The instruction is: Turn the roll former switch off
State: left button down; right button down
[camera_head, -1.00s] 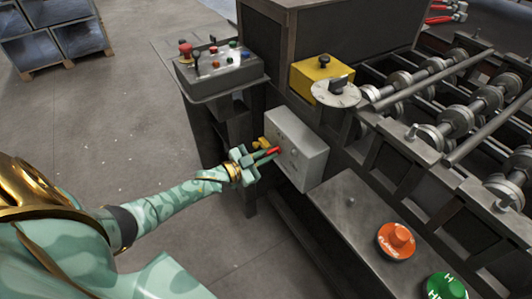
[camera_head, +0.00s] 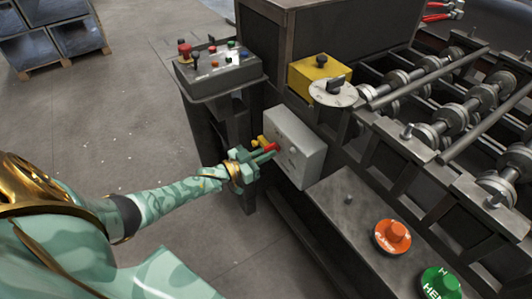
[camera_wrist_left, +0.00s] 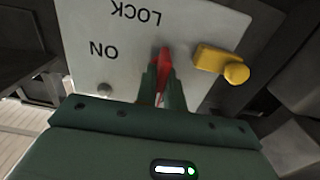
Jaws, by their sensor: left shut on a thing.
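The roll former switch is a light grey box (camera_head: 298,140) on the side of the dark machine. In the left wrist view its plate (camera_wrist_left: 85,30) carries the upside-down words "LOCK" and "ON". A red lever (camera_wrist_left: 164,62) sticks out of the plate; it also shows in the head view (camera_head: 271,147). A yellow piece (camera_wrist_left: 218,60) sits beside the lever. My left gripper (camera_head: 262,153) is at the front of the box, its fingers (camera_wrist_left: 158,85) shut on the red lever. The lever's base is partly hidden by the fingers. My right gripper is not in view.
A control panel (camera_head: 217,64) with several knobs stands left of the box. A yellow block with a round dial (camera_head: 333,92) sits above it. Orange (camera_head: 392,237) and green (camera_head: 443,284) knobs are at lower right. Rollers (camera_head: 455,112) fill the right.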

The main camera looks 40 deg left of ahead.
pick_arm(q)
jog(key=shift+s+f, duration=0.1)
jog(key=c, duration=1.5)
grip_release()
jog(key=p+v, duration=0.3)
jog(key=v, duration=1.3)
jog(key=shift+a, duration=0.15)
jog(key=shift+s, duration=0.1)
